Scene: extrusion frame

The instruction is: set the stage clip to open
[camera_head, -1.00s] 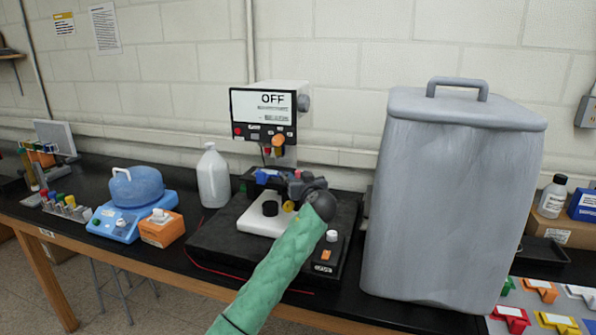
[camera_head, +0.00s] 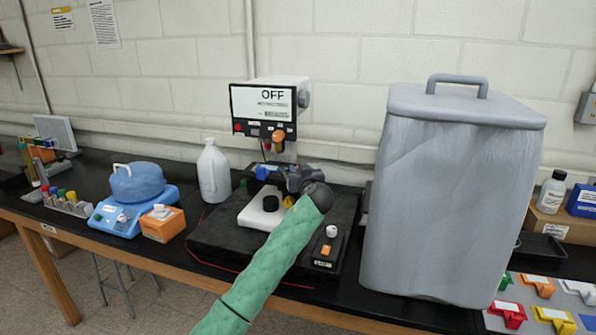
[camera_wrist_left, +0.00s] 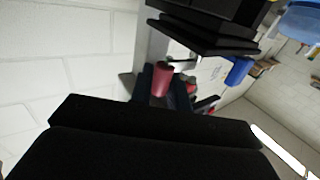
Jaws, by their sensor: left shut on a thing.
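The microscope-like instrument (camera_head: 270,110) stands at the back of the black bench, its screen reading OFF. Its stage area sits under the head, with a blue part (camera_head: 266,172) beside my gripper. My left gripper (camera_head: 292,178) reaches in at the right side of the stage and is shut on a small part there, seemingly the stage clip. The hold itself is hidden by the gripper and wrist. In the left wrist view, dark gripper parts fill the bottom, with a red cylinder (camera_wrist_left: 162,79) and a blue knob (camera_wrist_left: 239,71) beyond. My right gripper is not in view.
A large grey lidded bin (camera_head: 455,200) stands close on the right. A white jug (camera_head: 214,172) stands left of the instrument, with a blue device (camera_head: 137,190) and an orange box (camera_head: 163,223) farther left. Coloured clips (camera_head: 540,300) lie at the far right.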

